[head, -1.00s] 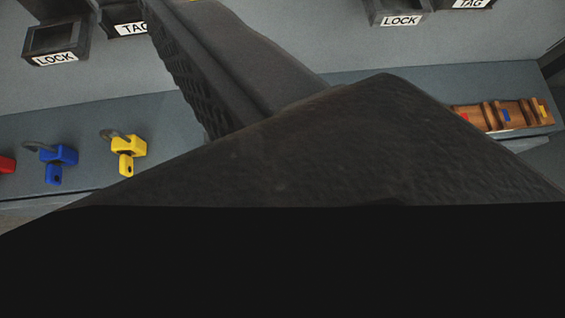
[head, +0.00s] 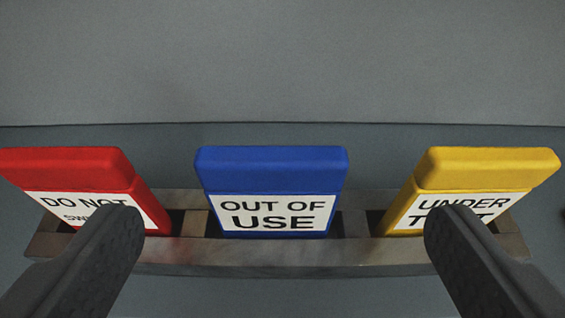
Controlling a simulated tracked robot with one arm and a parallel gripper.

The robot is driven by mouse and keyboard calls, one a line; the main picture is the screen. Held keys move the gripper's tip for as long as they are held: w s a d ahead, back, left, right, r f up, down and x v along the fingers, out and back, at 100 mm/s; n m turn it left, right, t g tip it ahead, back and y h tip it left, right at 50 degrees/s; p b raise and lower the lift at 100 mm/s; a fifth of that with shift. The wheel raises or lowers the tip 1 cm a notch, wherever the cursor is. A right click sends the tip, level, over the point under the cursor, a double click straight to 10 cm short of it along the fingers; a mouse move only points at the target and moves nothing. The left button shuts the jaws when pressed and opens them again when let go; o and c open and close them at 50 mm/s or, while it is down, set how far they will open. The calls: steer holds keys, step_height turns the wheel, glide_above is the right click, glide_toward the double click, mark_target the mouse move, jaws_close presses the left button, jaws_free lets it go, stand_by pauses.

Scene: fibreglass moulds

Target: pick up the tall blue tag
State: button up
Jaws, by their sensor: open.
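The tall blue tag (head: 270,172) stands upright in the middle slot of a rack, with a white label reading "OUT OF USE". My gripper (head: 278,228) is open, with one dark finger on each side of the picture. The blue tag shows between the two fingers, apart from both. The left finger covers part of the red tag's label, and the right finger covers part of the yellow tag's label. The lower end of the blue tag is hidden in the rack.
A red tag (head: 70,170) stands in the rack left of the blue one, and a yellow tag (head: 485,170) stands to the right. The grey-brown rack (head: 285,256) sits on a grey surface before a plain grey wall (head: 280,60). Gaps separate the tags.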

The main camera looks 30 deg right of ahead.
mark_target(268, 167)
steer(key=shift+w+a+b+x, duration=0.15)
steer(key=shift+b+x, duration=0.35)
steer(key=shift+x, duration=1.2)
steer(key=shift+w+a+b+x, duration=0.15)
steer(key=shift+b+x, duration=0.3)
steer(key=shift+x, duration=1.25)
steer(key=shift+r, duration=0.2)
steer(key=c, duration=1.1)
